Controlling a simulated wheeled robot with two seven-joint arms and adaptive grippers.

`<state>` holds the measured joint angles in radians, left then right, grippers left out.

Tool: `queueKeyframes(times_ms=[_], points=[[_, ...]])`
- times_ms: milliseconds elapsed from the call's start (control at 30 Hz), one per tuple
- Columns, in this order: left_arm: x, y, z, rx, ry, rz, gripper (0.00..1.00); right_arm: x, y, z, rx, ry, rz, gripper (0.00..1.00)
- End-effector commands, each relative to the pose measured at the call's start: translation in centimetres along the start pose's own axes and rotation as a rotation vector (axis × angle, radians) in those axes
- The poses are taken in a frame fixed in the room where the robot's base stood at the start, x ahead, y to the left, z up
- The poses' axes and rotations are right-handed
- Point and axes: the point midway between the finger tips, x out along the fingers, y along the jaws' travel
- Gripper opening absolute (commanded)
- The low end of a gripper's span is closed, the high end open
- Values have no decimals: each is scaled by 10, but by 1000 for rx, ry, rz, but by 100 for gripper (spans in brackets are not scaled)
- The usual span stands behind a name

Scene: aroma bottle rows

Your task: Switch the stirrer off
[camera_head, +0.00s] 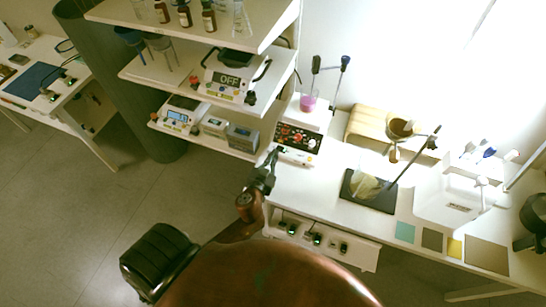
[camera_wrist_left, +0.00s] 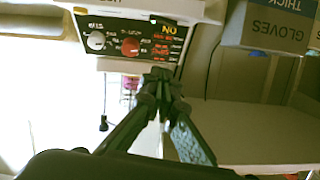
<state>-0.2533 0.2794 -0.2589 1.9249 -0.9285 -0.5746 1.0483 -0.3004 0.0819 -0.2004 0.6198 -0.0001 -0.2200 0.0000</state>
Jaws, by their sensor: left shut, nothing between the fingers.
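The stirrer (camera_head: 298,136) is a white unit with a black control panel, at the left end of the long white bench. Its panel also shows in the left wrist view (camera_wrist_left: 120,45), which appears turned over. There I see a pale knob (camera_wrist_left: 96,40), a red knob (camera_wrist_left: 131,46) and a yellow sign that reads "NO" as pictured, possibly an inverted "ON". A beaker with pink liquid (camera_head: 308,102) stands on top of the stirrer. My left gripper (camera_head: 277,151) is shut and empty, its fingertips close to the panel's edge; contact is unclear. My right gripper is out of view.
Shelves left of the stirrer hold bottles, a device reading "OFF" (camera_head: 229,79) and boxes; a gloves box (camera_wrist_left: 275,28) is near the gripper. A power strip (camera_head: 315,238) is on the bench front. A dark plate (camera_head: 380,200) lies to the right.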

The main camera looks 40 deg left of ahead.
Motion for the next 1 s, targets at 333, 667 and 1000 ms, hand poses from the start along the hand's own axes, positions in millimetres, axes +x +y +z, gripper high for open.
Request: queueKeyframes(times_ms=[333, 667, 1000], points=[[73, 0, -1, 5, 2, 0, 0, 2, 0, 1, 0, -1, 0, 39], [80, 0, 38, 2, -2, 0, 0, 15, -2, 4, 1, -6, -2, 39], [80, 0, 39, 0, -1, -1, 0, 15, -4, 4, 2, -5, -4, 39]])
